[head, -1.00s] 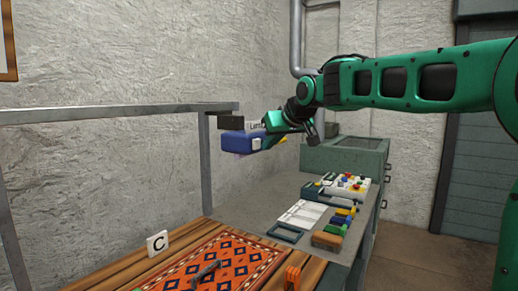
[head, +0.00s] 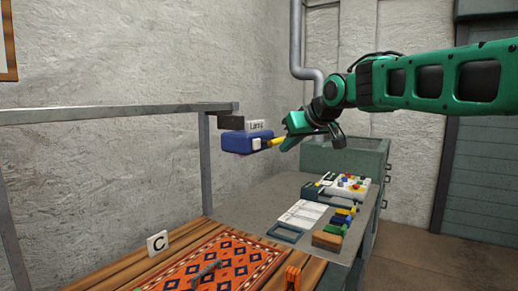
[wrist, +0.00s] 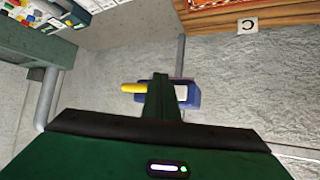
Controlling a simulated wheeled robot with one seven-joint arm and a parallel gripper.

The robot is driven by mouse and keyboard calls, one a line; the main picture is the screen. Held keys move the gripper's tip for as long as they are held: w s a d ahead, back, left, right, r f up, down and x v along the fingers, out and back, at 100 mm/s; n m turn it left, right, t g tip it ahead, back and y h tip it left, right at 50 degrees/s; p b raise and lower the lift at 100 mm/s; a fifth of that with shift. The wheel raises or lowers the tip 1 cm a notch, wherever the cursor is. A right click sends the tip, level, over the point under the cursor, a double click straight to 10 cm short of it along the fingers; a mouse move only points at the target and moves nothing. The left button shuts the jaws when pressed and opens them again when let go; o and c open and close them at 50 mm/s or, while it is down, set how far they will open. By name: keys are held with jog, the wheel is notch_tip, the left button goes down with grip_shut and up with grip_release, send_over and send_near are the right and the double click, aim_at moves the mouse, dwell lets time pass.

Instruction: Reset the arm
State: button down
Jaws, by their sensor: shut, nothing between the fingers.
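My green gripper (head: 290,144) is in the air above the grey bench, just right of a blue device (head: 240,142) with a yellow tip (head: 275,142). The device is at the metal frame's post, below a dark block and a small label plate (head: 258,126). In the wrist view my gripper (wrist: 160,80) appears as one narrow shut shape in front of the blue device (wrist: 188,96). The fingers look closed and empty. Whether the gripper touches the yellow tip cannot be told.
An orange patterned rug (head: 225,265) with a dark tool (head: 207,272) on it lies on a wooden table, near a C sign (head: 157,244). A metal rail (head: 110,113) runs at left.

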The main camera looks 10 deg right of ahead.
jog(key=s+d+f+m+g+h, duration=0.2)
jog(key=s+d+f+m+g, duration=0.1)
jog(key=s+d+f, duration=0.5)
jog(key=s+d+f+m+g+h, duration=0.1)
jog(key=s+d+f+m+g, duration=0.1)
jog(key=s+d+f, duration=0.6)
jog(key=s+f+m+g, duration=0.2)
jog(key=s+f, duration=0.5)
jog(key=s, duration=0.6)
jog(key=s+f+m+g, duration=0.2)
jog(key=s+f, duration=0.5)
jog(key=s, duration=0.6)
jog(key=shift+s+f+g+y, duration=0.25)
jog(key=shift+f+g+y, duration=0.05)
jog(key=shift+g, duration=0.5)
